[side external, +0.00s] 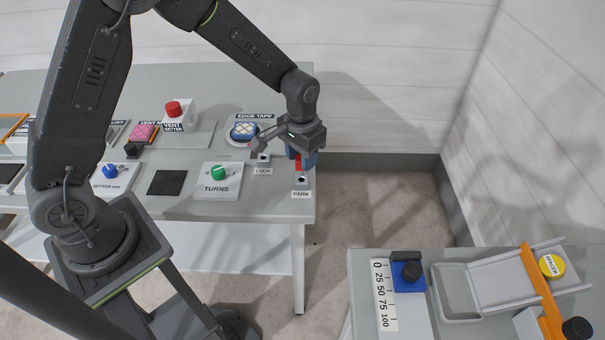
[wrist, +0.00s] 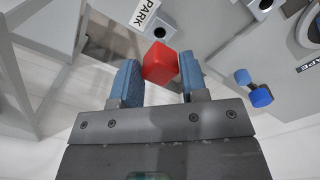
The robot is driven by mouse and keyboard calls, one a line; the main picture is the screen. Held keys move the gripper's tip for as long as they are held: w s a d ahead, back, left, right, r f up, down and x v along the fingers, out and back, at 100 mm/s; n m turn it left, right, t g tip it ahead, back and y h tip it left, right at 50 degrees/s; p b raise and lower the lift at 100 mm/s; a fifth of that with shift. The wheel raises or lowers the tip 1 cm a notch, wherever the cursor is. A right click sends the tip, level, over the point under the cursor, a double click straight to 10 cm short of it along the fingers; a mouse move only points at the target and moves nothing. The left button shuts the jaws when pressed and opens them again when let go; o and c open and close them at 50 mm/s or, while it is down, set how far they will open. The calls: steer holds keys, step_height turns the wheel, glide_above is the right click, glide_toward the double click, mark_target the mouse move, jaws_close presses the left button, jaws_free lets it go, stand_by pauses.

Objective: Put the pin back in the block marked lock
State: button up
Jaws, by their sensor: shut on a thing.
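My gripper (side external: 301,158) is over the right edge of the grey table, its blue fingers pointing down. It is shut on a red pin head (side external: 298,165). The wrist view shows the red head (wrist: 160,63) between the two blue fingers; any shaft below it is hidden. The block marked PARK (side external: 302,180) is just below the gripper, and its dark hole shows. I cannot tell whether the pin touches that block. The block marked LOCK (side external: 263,157) stands to the left and a little behind, with a dark hole in its face.
A green TURNS knob (side external: 218,173) and the round EDGE TAPE holder (side external: 244,130) are left of LOCK. A red button (side external: 173,108) stands farther left. A blue two-ended piece (wrist: 255,88) lies right of my gripper in the wrist view. Open floor is beyond the table's right edge.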

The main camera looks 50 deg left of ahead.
steer(key=s+a+r, duration=0.1)
steer(key=a+r, duration=0.4)
steer(key=a, duration=0.7)
steer(key=shift+s+a, duration=0.2)
steer(key=shift+s, duration=0.2)
steer(key=shift+f, duration=2.85)
steer(key=shift+f, duration=1.6)
steer(key=o, duration=1.2)
